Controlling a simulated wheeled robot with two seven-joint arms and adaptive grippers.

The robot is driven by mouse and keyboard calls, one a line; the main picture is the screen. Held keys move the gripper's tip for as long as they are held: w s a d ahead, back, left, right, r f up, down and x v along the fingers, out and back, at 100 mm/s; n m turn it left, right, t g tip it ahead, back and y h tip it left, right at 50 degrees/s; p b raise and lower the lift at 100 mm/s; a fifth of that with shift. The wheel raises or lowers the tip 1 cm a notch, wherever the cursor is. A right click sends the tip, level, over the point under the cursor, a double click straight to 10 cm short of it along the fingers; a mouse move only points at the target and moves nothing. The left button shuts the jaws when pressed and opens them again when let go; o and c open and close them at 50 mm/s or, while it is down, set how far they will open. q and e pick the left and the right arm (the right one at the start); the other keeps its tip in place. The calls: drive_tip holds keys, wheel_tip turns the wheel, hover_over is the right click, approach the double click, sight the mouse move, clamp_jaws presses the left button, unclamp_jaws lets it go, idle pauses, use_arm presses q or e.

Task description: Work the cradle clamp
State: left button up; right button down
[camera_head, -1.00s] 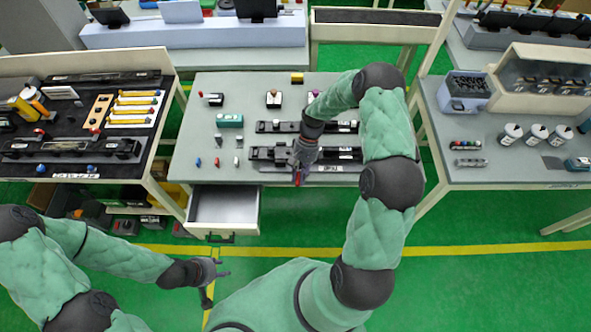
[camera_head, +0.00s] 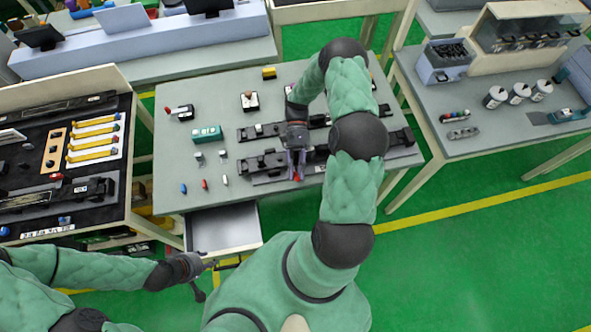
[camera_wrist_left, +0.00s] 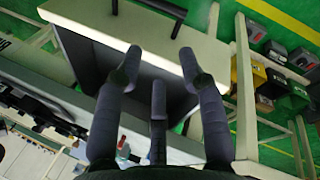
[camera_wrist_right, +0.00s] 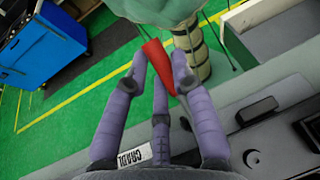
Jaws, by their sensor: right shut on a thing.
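The cradle clamp is a long black fixture (camera_head: 262,163) near the front edge of the grey middle table, with a red handle (camera_head: 297,177) in front. A partly hidden label beginning "CRADL" (camera_wrist_right: 133,151) shows in the right wrist view. My right gripper (camera_head: 297,160) is over the fixture. In the right wrist view, its fingers are shut on the red handle (camera_wrist_right: 157,62), whose flat end sticks out past the fingertips. Parts of the fixture are hidden behind my right arm and gripper. My left gripper (camera_head: 208,264) is open and empty near the open drawer; its spread fingers (camera_wrist_left: 160,63) show in its wrist view.
The drawer (camera_head: 225,230) stands open below the table's front edge. A second black fixture (camera_head: 268,130) lies behind the clamp. A teal box (camera_head: 207,134) and several small pegs stand to the left. Side tables flank both sides, with green floor in front.

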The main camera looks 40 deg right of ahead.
drive_tip(key=shift+w, duration=0.1)
idle(0.4)
drive_tip(key=c, duration=1)
unclamp_jaws()
drive_tip(key=v, duration=1.2)
drive_tip(key=shift+w+f, duration=0.1)
